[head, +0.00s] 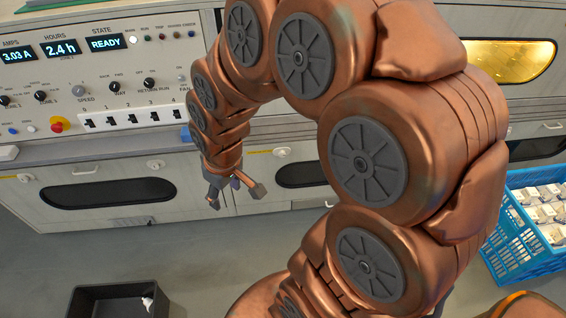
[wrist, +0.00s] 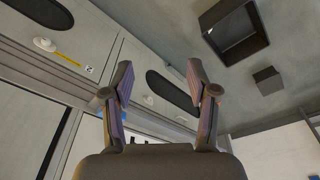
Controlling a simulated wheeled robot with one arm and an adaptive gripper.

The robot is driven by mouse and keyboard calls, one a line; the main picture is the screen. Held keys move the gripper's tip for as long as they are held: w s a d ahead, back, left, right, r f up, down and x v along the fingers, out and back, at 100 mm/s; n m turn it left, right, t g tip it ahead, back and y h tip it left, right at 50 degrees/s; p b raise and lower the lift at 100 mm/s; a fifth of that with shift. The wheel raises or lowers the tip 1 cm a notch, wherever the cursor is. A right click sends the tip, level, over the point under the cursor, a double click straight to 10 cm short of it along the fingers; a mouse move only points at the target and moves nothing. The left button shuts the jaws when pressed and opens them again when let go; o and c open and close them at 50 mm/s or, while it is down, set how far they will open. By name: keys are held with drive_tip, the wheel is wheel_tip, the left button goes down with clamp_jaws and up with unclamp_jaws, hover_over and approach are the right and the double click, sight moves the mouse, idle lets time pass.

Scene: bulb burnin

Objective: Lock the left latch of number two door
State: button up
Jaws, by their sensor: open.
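My gripper (head: 236,193) is open and empty, in front of the lower cabinet doors in the head view. In the wrist view its two fingers (wrist: 158,85) stand apart with nothing between them. One lower door (head: 108,191) has a dark oval window and a pale latch (head: 25,178) with a yellow strip at its left. A second door window (head: 300,175) is partly hidden behind my arm, with a latch (head: 282,151) above it. I cannot surely read the door numbers.
A black bin (head: 90,300) stands on the floor at lower left. A blue crate (head: 525,255) of white boxes stands at right.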

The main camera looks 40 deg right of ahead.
drive_tip(key=w+d+f+n+t+b, duration=0.1)
drive_tip(key=w+d+f+t+b, duration=0.5)
drive_tip(key=w+f, duration=0.6)
drive_tip(key=w+d+f+t+b, duration=0.35)
drive_tip(key=w+d+f, duration=0.45)
drive_tip(key=w+f, duration=0.3)
drive_tip(key=s+d+f+m+t+h+b, duration=0.1)
drive_tip(key=s+d+f+h+b, duration=0.1)
drive_tip(key=d, duration=0.5)
drive_tip(key=s+d+f+m+t+h+b, duration=0.1)
drive_tip(key=s+d+f+m+h+b, duration=0.1)
drive_tip(key=d+f+h+b, duration=0.3)
drive_tip(key=s+d+f+m+t+h+b, duration=0.1)
drive_tip(key=s+d+f+m+h+b, duration=0.1)
drive_tip(key=d+f+h+b, duration=0.2)
drive_tip(key=d+f+b, duration=0.2)
drive_tip(key=d+b, duration=0.2)
drive_tip(key=d, duration=0.2)
drive_tip(key=shift+d+f, duration=0.15)
drive_tip(key=shift+d, duration=0.05)
drive_tip(key=b, duration=0.4)
drive_tip(key=shift+w+d+b, duration=0.2)
drive_tip(key=shift+b, duration=0.15)
drive_tip(key=b, duration=0.3)
drive_tip(key=shift+w, duration=0.1)
